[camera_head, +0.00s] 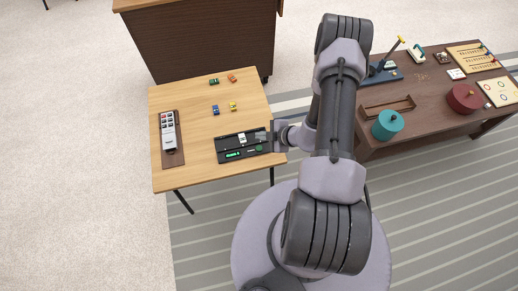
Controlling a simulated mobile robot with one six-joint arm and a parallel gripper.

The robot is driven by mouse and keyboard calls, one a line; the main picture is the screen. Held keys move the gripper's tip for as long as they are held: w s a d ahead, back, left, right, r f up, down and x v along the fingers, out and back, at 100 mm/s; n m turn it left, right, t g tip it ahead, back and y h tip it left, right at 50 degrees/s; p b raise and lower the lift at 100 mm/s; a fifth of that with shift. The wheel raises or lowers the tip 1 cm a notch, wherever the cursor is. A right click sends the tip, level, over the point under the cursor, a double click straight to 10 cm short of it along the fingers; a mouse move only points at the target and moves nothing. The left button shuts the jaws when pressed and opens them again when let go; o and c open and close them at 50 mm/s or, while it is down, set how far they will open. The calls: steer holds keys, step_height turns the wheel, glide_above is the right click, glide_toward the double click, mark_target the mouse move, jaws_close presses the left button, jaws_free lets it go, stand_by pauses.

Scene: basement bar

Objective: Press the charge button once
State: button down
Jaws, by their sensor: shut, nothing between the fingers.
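A black device (228,155) lies near the front right edge of the small wooden table. It has a lit green display (234,155) at its lower left, a pale block on its upper middle, and a small dark green spot (259,148) at its lower right. I cannot tell for sure which part is the charge button; labels are too small to read. My gripper (272,137) is shut and empty at the right end of the device, by the table's right edge. I cannot tell whether it touches the device. My wrist hides what lies behind it.
A brown board with a grey remote-like object (169,132) lies on the table's left. Several small toy cars, one blue (215,110), sit toward the back. A dark table (430,100) at right holds a teal pot (387,125) and a red pot (463,98).

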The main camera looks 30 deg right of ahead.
mark_target(261, 149)
step_height(261, 149, down, 7)
steer(key=b, duration=0.4)
steer(key=shift+r+b, duration=0.1)
steer(key=shift+b, duration=0.25)
stand_by(1.4)
steer(key=shift+f+b, duration=0.3)
steer(key=shift+f, duration=0.1)
steer(key=shift+f, duration=0.4)
stand_by(0.4)
steer(key=shift+r, duration=0.15)
steer(key=shift+r+p, duration=0.45)
steer(key=shift+r, duration=0.2)
step_height(261, 149, up, 5)
steer(key=p, duration=0.4)
steer(key=shift+r, duration=0.15)
